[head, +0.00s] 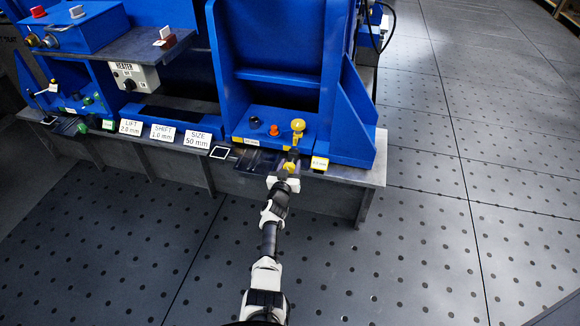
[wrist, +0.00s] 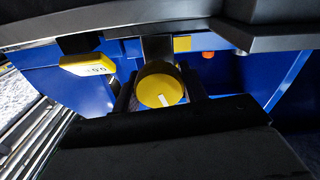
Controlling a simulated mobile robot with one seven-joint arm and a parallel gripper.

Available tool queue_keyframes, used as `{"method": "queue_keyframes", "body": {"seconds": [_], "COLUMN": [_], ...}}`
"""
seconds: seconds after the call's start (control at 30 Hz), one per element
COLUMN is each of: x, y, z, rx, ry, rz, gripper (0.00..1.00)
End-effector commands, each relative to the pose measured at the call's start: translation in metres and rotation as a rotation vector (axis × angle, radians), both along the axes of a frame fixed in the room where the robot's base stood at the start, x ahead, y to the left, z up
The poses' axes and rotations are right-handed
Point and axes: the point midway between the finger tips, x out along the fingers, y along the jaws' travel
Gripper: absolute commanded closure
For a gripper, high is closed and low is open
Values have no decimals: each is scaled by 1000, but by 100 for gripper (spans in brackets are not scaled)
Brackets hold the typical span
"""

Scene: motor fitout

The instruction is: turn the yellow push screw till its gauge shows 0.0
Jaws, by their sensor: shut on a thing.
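The yellow push screw (head: 290,166) is at the front edge of the blue machine in the head view, partly hidden by my gripper (head: 288,175). In the wrist view its round yellow head (wrist: 152,92), with a white mark near the lower middle, sits between my two dark fingers (wrist: 162,90). My gripper is shut on this head.
A yellow knob (head: 298,127) and an orange button (head: 274,130) stand on the blue block behind the screw. White LIFT, SHIFT and SIZE plates, the last reading 50 mm (head: 198,139), stand to the left. Open floor (head: 430,240) lies in front and right.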

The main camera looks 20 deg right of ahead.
Motion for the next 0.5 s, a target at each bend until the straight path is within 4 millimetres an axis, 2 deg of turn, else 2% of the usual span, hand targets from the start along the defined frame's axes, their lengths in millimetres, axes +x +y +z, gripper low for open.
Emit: {"method": "queue_keyframes", "body": {"seconds": [0.17, 0.5], "x": [0, -1], "y": [0, 0], "z": [-1, -1], "rx": [32, 254], "ry": [-22, -171], "rz": [0, 0], "gripper": [80, 80]}}
